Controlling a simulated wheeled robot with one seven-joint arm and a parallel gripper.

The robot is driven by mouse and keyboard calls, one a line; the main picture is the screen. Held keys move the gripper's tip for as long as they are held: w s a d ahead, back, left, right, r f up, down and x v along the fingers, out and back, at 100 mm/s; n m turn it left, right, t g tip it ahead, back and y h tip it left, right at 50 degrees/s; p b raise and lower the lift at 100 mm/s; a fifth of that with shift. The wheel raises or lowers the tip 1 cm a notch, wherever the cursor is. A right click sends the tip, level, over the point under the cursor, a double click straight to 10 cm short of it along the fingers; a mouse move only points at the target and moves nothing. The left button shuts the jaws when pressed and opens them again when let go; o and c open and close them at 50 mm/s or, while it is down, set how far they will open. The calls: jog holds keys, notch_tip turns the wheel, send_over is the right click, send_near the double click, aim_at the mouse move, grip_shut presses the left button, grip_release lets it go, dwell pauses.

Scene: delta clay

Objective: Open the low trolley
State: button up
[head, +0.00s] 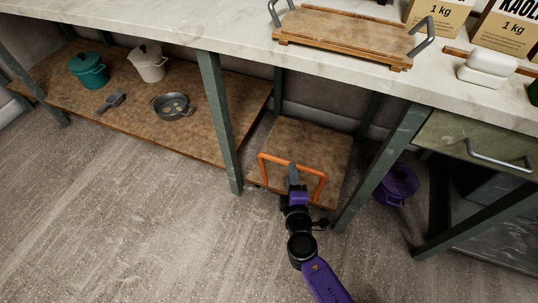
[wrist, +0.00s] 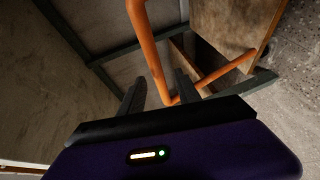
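The low trolley (head: 312,143) is a wooden platform standing on the floor under the counter, between two green legs. Its orange handle (head: 274,158) rises at the near edge as a squared loop. The handle also shows large in the wrist view (wrist: 148,42). My gripper (head: 292,170) is at the middle of the handle's top bar and covers part of it. In the wrist view its two dark fingers (wrist: 160,88) stand apart, with orange bar showing between them and room beside it. The exact contact is hidden.
Green counter legs (head: 219,125) stand on both sides of the trolley. A purple pot (head: 397,186) sits on the floor at right. A low wooden shelf (head: 190,140) at left holds pots and a pan. The floor in front is clear.

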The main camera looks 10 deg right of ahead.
jog(key=b+x, duration=0.2)
jog(key=x, duration=0.5)
jog(key=shift+w+d+h, duration=0.25)
jog(key=shift+d+h, duration=0.05)
jog(key=shift+d, duration=0.15)
grip_shut()
dwell(1.2)
